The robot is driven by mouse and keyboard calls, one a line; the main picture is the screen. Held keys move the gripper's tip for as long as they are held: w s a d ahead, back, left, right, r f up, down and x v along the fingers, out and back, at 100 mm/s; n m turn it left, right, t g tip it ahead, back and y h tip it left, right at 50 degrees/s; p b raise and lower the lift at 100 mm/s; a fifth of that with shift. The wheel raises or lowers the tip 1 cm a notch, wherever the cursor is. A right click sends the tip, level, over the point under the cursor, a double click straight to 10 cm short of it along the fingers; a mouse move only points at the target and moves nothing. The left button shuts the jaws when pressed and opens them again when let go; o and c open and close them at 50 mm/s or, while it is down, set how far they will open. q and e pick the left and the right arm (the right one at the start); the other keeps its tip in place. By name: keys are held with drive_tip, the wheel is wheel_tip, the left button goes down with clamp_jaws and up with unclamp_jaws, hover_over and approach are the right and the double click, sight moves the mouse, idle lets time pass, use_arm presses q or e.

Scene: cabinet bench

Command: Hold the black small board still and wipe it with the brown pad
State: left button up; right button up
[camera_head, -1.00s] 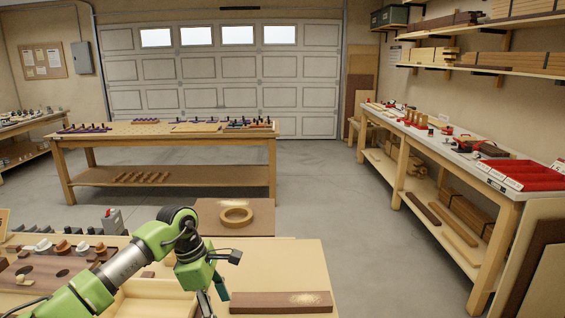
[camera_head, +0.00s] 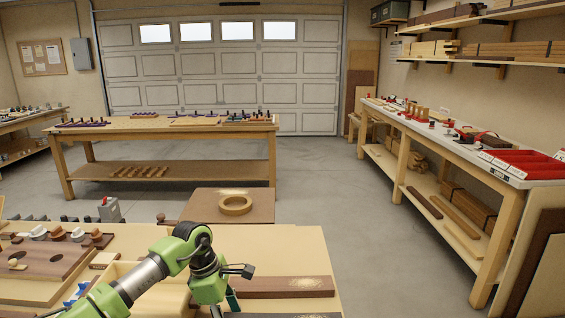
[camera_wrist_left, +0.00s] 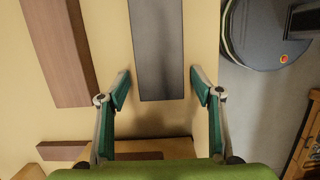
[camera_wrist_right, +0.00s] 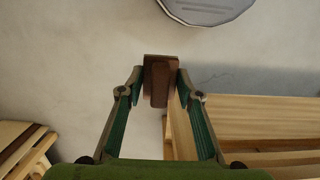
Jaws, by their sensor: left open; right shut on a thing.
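The black small board (camera_wrist_left: 157,55) lies on the bench, running between my left gripper's fingers in the left wrist view. In the head view only its far edge (camera_head: 275,315) shows at the bottom. My left gripper (camera_wrist_left: 160,82) is open, with a finger on each side of the board's near end and gaps to both. In the head view the left arm reaches down over the bench. My right gripper (camera_wrist_right: 159,80) is shut on the brown pad (camera_wrist_right: 160,82), held above the floor in the right wrist view. The right gripper is outside the head view.
A brown board (camera_head: 285,287) with a pale dusty patch lies just beyond the black one; it also shows in the left wrist view (camera_wrist_left: 58,50). A light wooden tray (camera_head: 150,297) is left of it.

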use_arm(q)
drive_tip(key=shift+f, duration=0.1)
idle(0.3)
use_arm(e)
drive_tip(key=w+a+r, duration=0.4)
drive_tip(key=w+r, duration=0.3)
drive_tip(key=w, duration=0.2)
drive_tip(key=w+a+r, duration=0.4)
drive_tip(key=w+r, duration=0.3)
drive_tip(key=w, duration=0.3)
drive_tip(key=w+a+r, duration=0.4)
drive_tip(key=w+r, duration=0.4)
drive_tip(key=w, duration=0.1)
use_arm(q)
drive_tip(key=shift+d, duration=0.1)
use_arm(e)
drive_tip(key=f, duration=0.9)
drive_tip(key=shift+d, duration=0.3)
drive_tip(key=d+f, duration=0.2)
drive_tip(key=d, duration=0.1)
drive_tip(key=d+f, duration=0.1)
drive_tip(key=d, duration=0.1)
drive_tip(key=shift+s+d+f, duration=0.1)
drive_tip(key=shift+d+f, duration=0.05)
drive_tip(key=shift+d, duration=0.05)
drive_tip(key=a, duration=1.2)
drive_tip(key=d, duration=1.2)
drive_tip(key=shift+a, duration=0.1)
